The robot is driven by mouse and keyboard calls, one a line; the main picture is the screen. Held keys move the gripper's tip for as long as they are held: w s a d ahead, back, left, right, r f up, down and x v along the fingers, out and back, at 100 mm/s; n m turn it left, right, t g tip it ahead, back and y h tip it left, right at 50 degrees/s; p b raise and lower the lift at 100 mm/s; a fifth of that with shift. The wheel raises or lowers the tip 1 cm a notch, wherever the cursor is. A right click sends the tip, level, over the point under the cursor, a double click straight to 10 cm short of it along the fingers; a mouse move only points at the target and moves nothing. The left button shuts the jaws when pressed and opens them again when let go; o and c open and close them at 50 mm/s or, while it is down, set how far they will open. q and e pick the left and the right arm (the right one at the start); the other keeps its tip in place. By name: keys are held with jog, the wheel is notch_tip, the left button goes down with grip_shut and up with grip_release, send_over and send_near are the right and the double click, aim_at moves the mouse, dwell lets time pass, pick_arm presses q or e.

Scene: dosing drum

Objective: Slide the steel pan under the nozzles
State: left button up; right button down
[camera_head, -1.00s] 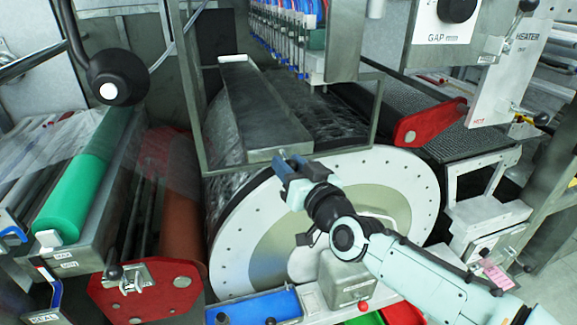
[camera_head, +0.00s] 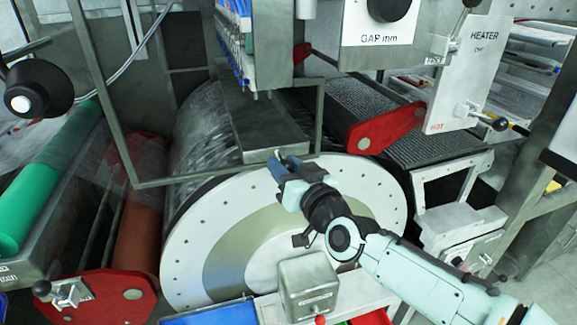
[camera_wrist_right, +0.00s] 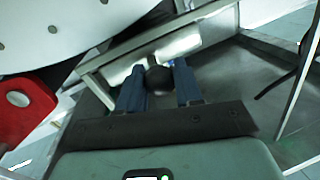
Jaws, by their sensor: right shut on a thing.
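The steel pan (camera_head: 262,130) is a long, narrow tray lying above the big drum. My right gripper (camera_head: 279,163) is at the pan's near end. In the right wrist view my right gripper (camera_wrist_right: 158,84) has its blue fingers on either side of a dark knob (camera_wrist_right: 157,76), shut on it. The pan's far end is partly hidden behind the nozzles. My left gripper is not in view.
A steel frame (camera_head: 165,183) runs around the pan. The drum's white end plate (camera_head: 205,230) is just below my gripper. A red bracket (camera_head: 385,130) and a heater panel (camera_head: 465,70) stand to the right. A green roller (camera_head: 40,195) lies at the left.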

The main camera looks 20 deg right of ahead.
jog(key=shift+d+r, duration=0.3)
jog(key=c, duration=1)
grip_release()
jog(key=shift+c, duration=0.2)
jog(key=shift+o, duration=1.3)
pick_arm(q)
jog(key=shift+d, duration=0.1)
pick_arm(e)
jog(key=shift+f, duration=0.15)
jog(key=shift+s, duration=0.2)
pick_arm(q)
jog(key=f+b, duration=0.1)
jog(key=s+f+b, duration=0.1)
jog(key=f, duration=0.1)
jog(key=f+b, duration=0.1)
jog(key=b, duration=0.1)
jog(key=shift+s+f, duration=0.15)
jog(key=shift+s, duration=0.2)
pick_arm(e)
jog(key=v, duration=1.3)
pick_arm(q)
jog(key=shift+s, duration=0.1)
pick_arm(e)
jog(key=shift+f, duration=0.1)
